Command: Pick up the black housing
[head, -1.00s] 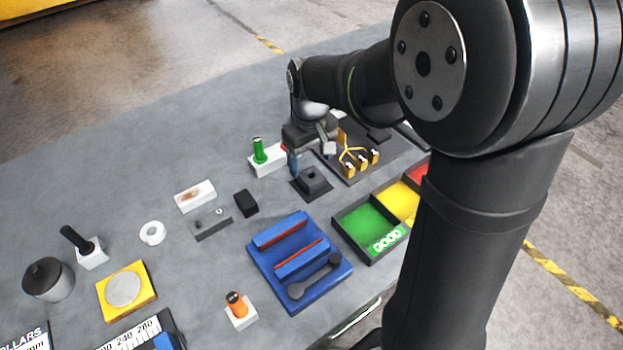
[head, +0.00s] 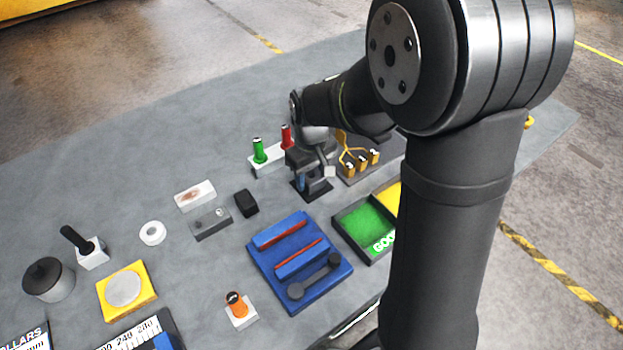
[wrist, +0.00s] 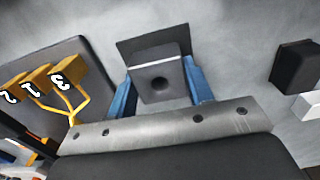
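The black housing (wrist: 160,76) is a dark block with a round hole in its face, on a thin dark square plate (wrist: 135,47). In the head view the housing (head: 317,186) is partly hidden by my gripper (head: 312,178). In the wrist view the blue fingers of my gripper (wrist: 160,88) stand apart, one on each side of the block. I see no clear grip, and cannot tell whether either finger touches it. A second, plain black block (head: 246,203) lies to the left; it also shows in the wrist view (wrist: 296,66).
A white stand with green and red pegs (head: 270,161) is just behind left. A board with yellow numbered blocks (head: 360,166) is close on the right. A blue fixture (head: 330,284) and a green-and-yellow tray (head: 350,236) are in front. Clear table lies at the back left.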

